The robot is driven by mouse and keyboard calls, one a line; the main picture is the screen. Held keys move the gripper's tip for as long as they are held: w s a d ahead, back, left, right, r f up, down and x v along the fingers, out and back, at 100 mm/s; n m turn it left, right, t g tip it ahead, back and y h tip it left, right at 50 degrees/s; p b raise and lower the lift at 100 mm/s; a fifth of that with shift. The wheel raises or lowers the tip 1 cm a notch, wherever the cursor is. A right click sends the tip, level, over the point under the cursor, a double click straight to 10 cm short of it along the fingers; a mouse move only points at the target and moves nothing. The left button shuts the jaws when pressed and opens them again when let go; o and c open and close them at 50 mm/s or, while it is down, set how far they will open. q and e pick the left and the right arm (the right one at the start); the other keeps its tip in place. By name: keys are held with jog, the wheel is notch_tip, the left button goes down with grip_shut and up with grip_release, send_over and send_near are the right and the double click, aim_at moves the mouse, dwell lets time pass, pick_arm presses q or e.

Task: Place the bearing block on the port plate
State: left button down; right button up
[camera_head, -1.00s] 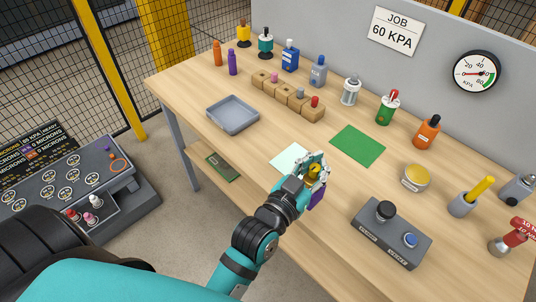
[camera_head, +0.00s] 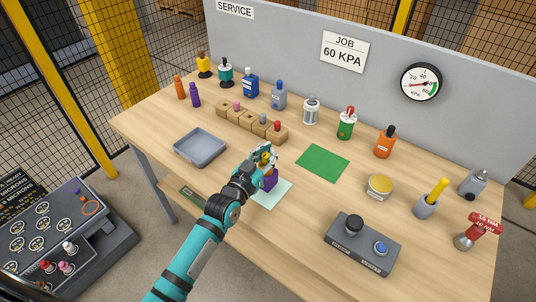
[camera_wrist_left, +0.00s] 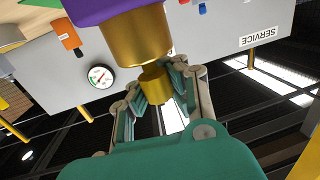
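My left gripper (camera_head: 265,160) is shut on a brass stub. The stub belongs to a piece with a wider brass collar and a purple body (camera_head: 270,181), which I take for the bearing block. In the left wrist view the stub sits between the fingers (camera_wrist_left: 157,88), with the brass collar and purple body (camera_wrist_left: 105,8) beyond it. In the head view the purple body is over a pale mint square (camera_head: 271,199); I cannot tell whether it touches. The square may be the port plate, but no label shows. My right gripper is not in view.
A grey tray (camera_head: 200,160) lies to the left and a green mat (camera_head: 322,149) to the right. A grey two-knob box (camera_head: 345,257) stands at the front right. A wooden peg rack (camera_head: 245,127) and several bottles stand behind. The front edge of the bench is close.

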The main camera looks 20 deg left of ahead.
pick_arm(q)
jog(key=shift+f, duration=0.7)
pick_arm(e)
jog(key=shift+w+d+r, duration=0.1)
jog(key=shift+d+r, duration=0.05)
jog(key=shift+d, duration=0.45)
pick_arm(q)
jog(key=shift+f, duration=0.1)
jog(key=shift+f, duration=0.15)
jog(key=c, duration=1.4)
grip_release()
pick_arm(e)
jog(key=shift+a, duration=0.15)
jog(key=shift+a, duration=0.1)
